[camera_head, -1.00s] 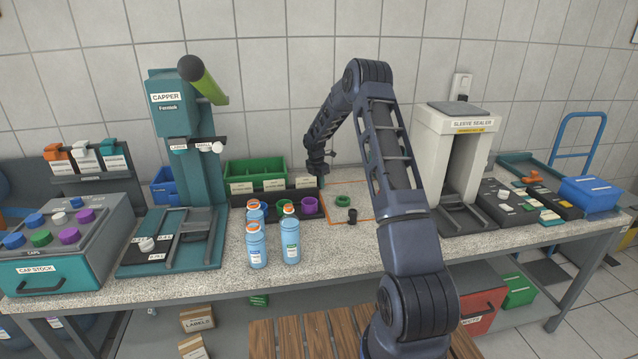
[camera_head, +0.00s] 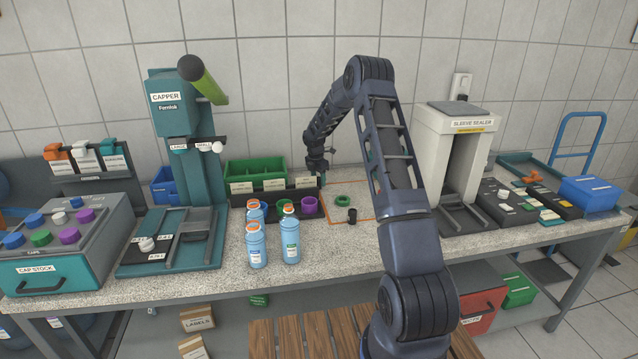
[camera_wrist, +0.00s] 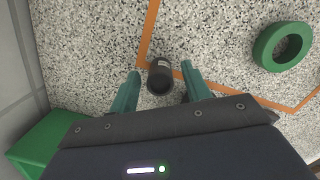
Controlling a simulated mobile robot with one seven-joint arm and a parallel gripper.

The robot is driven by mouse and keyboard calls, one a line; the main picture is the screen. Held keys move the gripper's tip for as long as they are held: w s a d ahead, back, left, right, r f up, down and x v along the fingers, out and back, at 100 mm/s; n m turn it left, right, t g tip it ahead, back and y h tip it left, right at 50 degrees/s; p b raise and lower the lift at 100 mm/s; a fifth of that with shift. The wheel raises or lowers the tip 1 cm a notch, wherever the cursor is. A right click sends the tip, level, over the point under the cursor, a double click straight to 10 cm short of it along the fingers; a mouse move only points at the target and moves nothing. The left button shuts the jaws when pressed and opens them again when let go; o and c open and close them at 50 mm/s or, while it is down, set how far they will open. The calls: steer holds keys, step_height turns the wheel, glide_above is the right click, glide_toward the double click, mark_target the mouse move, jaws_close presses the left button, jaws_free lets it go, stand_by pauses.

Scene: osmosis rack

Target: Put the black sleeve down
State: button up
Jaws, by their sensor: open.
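In the wrist view, the black sleeve (camera_wrist: 159,77), a short dark tube with a small pale label, is between the two teal fingers of my gripper (camera_wrist: 160,84). The fingers are apart, with a gap showing on each side of the sleeve. The sleeve is by an orange line on the speckled counter; I cannot tell whether its base touches the surface. In the head view, my gripper (camera_head: 322,180) is low over the back left of the orange outline. The sleeve cannot be made out there.
A green ring (camera_wrist: 283,46) lies right of the sleeve; it also shows in the head view (camera_head: 343,200). Another small black cylinder (camera_head: 352,216) stands in front of it. Several bottles (camera_head: 290,240) and a black rack (camera_head: 270,204) are left. The sleeve sealer (camera_head: 455,150) is right.

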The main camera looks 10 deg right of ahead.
steer(key=r, duration=0.6)
steer(key=a+r, duration=0.1)
steer(key=r, duration=0.3)
steer(key=shift+s+r, duration=0.1)
steer(key=shift+s, duration=0.2)
steer(key=s+d+r+m+t, duration=0.3)
steer(key=s+r+m, duration=0.8)
steer(key=s+r, duration=1.35)
steer(key=s+d+f+m+y, duration=0.1)
steer(key=s+d+m, duration=0.2)
steer(key=s+m, duration=1)
steer(key=s, duration=1.9)
steer(key=shift+s+f+t, duration=0.35)
steer(key=shift+s+t, duration=0.05)
steer(key=shift+o, duration=0.4)
steer(key=shift+a, duration=0.1)
steer(key=shift+o, duration=0.7)
